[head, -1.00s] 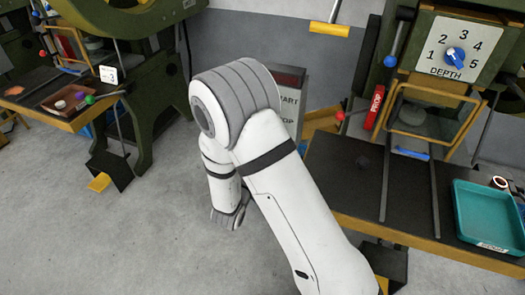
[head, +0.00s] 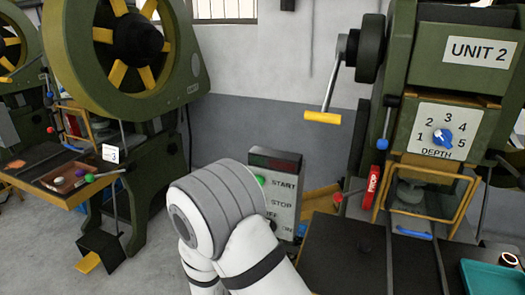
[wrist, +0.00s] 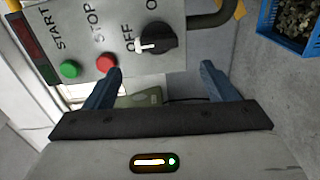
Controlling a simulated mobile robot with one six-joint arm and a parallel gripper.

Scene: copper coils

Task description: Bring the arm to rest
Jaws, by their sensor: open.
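My gripper (wrist: 162,80) shows in the wrist view with its two blue-grey fingers spread wide apart and nothing between them. Beyond the fingers is the control box (wrist: 165,25) with a green START button (wrist: 69,69), a red STOP button (wrist: 106,63) and a black OFF/ON knob (wrist: 155,42). The left fingertip overlaps the STOP button's lower edge in the picture; I cannot tell whether they touch. In the head view my white arm is bent in front of the control box (head: 285,180), and the gripper is hidden below the frame.
At right stands the UNIT 2 press (head: 460,75) with a depth dial (head: 442,137), a red PROP bar (head: 373,187), a yellow-handled crank (head: 322,117) and a teal tray (head: 490,277). Another green press (head: 130,60) stands at left. A blue crate (wrist: 292,35) of metal pieces lies at the wrist view's upper right.

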